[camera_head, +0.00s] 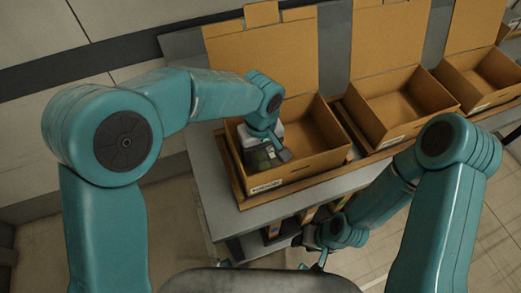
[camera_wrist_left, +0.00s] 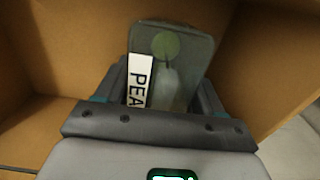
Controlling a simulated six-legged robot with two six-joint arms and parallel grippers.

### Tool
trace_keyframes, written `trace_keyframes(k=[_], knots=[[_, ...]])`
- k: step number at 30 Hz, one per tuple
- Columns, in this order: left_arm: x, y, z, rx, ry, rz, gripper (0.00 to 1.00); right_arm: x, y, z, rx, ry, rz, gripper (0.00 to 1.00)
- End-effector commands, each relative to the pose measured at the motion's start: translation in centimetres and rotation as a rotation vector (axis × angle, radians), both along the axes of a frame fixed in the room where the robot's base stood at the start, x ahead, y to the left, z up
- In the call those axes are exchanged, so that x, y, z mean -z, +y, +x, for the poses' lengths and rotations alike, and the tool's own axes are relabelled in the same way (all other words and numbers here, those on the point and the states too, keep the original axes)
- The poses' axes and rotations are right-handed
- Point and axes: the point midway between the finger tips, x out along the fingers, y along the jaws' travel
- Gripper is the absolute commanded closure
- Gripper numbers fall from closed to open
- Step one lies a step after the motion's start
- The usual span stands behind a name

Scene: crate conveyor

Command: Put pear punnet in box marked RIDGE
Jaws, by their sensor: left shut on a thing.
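The pear punnet, a dark translucent tub with a white label reading "PEA" (camera_wrist_left: 139,82) and a green round patch, sits between my left gripper's fingers in the left wrist view. My left gripper (camera_head: 268,152) is shut on it and reaches down into the leftmost open cardboard box (camera_head: 318,160). In the head view the punnet (camera_head: 258,160) is mostly hidden by the gripper. I cannot tell whether it touches the box floor. The white label on that box's front is too small to read. My right gripper (camera_head: 318,250) hangs low in front of the conveyor; its fingers are unclear.
A second open box (camera_head: 420,110) and a third (camera_head: 490,75) stand in a row to the right on the grey conveyor (camera_head: 208,180). Their raised flaps stand behind them. Several small coloured items show below the conveyor's front edge. The floor in front is clear.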

Motion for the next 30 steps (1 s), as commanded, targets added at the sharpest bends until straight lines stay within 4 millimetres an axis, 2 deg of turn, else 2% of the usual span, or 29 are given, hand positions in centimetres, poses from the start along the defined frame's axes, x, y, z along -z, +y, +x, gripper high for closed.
trace_keyframes(k=[1, 3, 11, 15, 17, 24, 30], knots=[[0.2, 0.0, 0.0, 0.0, 0.0, 0.0, 0.26, 0.2, 0.0, 0.0, 0.0, 0.0, 0.0, 0.57], [0.1, 0.0, 0.0, 0.0, 0.0, 0.001, 0.07, 0.1, 0.0, 0.0, 0.0, 0.0, 0.0, 0.57], [0.0, 0.0, -0.1, 0.0, 0.0, 0.001, 0.07, 0.0, 0.0, 0.0, 0.0, 0.0, 0.0, 0.57], [-0.9, 0.0, 0.0, 0.0, -0.002, 0.0, 0.07, -0.2, 0.0, 0.0, 0.0, 0.0, 0.0, 0.57], [-2.0, 0.0, 0.0, 0.0, -0.005, -0.001, 0.07, -0.2, 0.0, 0.0, 0.0, 0.0, 0.0, 0.57], [-7.7, -0.1, 0.0, 0.0, -0.005, -0.002, 0.07, -0.3, 0.0, 0.0, 0.0, 0.0, 0.0, 0.57], [-11.1, 0.0, 0.0, 0.001, -0.001, -0.001, 0.07, -0.4, 0.0, 0.0, 0.0, 0.0, 0.0, 0.57]])
